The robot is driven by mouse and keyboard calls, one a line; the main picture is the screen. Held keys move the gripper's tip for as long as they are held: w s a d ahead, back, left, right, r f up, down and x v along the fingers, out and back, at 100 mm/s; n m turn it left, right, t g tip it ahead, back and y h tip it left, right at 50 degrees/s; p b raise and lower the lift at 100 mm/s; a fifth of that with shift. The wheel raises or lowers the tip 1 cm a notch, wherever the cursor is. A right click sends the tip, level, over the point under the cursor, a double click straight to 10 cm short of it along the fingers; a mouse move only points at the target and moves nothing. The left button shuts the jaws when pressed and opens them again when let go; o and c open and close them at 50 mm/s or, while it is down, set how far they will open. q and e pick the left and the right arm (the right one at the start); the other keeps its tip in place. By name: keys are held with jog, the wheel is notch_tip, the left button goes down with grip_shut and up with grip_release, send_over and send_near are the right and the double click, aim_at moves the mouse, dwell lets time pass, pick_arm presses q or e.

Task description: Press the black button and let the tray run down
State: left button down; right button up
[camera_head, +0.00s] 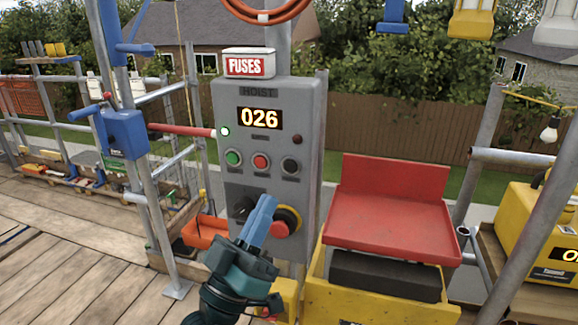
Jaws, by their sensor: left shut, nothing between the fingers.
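The grey hoist panel (267,110) stands upright in the middle, with a lit display (260,118) reading 026. The black button (290,166) is at the right end of a row, beside a red button (261,162) and a green button (233,158). My left gripper (266,203) is shut and empty, its blue fingers pointing up in front of the lower panel. It is below the button row and apart from the black button in the picture. I cannot tell for certain which thing is the tray. My right gripper is not in view.
A red-and-yellow knob (289,218) and a black switch (243,205) flank my fingers. A red platform (385,222) sits above a yellow frame (375,304) at right. A yellow machine (535,240) is far right. Wooden planks (70,270) at left are clear. Scaffold poles stand around.

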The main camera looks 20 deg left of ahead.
aim_at(290, 166)
pick_arm(q)
jog(key=shift+w+d+b, duration=0.15)
jog(key=shift+w+b, duration=1.05)
jog(key=shift+w, duration=3.25)
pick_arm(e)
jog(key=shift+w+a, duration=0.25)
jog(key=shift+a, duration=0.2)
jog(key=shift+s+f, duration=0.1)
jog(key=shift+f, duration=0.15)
pick_arm(q)
jog(key=shift+w, duration=0.1)
jog(key=shift+w, duration=0.3)
